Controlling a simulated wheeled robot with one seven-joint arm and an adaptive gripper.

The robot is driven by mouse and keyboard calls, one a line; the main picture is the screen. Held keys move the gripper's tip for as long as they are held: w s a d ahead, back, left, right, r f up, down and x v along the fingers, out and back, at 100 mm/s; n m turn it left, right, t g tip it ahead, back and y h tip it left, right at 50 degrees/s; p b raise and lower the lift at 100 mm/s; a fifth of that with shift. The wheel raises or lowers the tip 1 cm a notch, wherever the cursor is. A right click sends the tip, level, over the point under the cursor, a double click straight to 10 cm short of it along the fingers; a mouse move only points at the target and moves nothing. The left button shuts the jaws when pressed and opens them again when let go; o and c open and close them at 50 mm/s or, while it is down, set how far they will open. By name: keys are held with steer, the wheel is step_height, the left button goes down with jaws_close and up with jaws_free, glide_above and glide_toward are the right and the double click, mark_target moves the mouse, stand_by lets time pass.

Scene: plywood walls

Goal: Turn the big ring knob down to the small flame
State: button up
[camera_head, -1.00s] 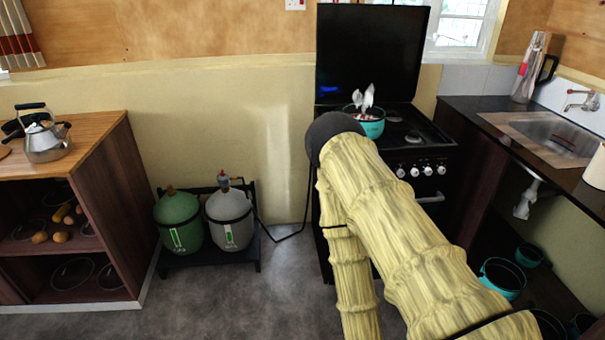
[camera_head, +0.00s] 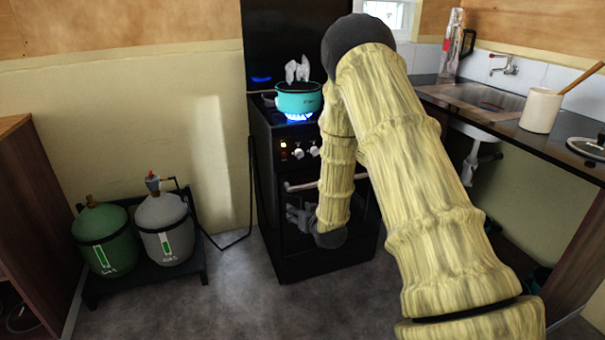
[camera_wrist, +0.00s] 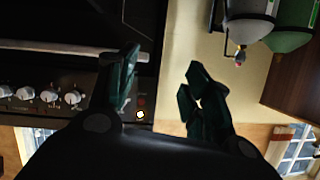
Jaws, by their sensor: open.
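The black stove (camera_head: 290,238) stands in the middle of the head view, with a row of pale knobs on its front. Two knobs show there, one left (camera_head: 298,153) and one right (camera_head: 314,151); my arm hides the others. The wrist view shows several knobs at its left, the nearest one (camera_wrist: 73,97) beside my gripper. I cannot tell which is the big ring knob. A blue flame (camera_head: 298,117) burns under a teal pot (camera_head: 298,98). My gripper (camera_wrist: 160,88) is open and empty, apart from the knobs. In the head view it is low before the oven door.
The oven handle (camera_head: 300,187) crosses the stove front. A green gas bottle (camera_head: 103,240) and a grey one (camera_head: 165,228) stand on a rack at left. The counter (camera_head: 470,110) with the sink is at right. The floor before the stove is clear.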

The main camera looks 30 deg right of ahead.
mark_target(301, 155)
steer(key=w+d+r+t+h+b, duration=0.1)
steer(key=w+d+r+t+b, duration=0.4)
steer(key=d+r, duration=0.5)
steer(key=shift+m+g, duration=0.3)
steer(key=shift+g, duration=0.3)
steer(key=w, duration=0.3)
steer(key=w+d, duration=0.1)
steer(key=w, duration=0.3)
steer(key=w+b, duration=0.1)
steer(key=w, duration=0.3)
steer(key=shift+w+d+r, duration=0.1)
steer(key=shift+w+d, duration=0.1)
steer(key=shift+d, duration=0.1)
steer(key=c, duration=1)
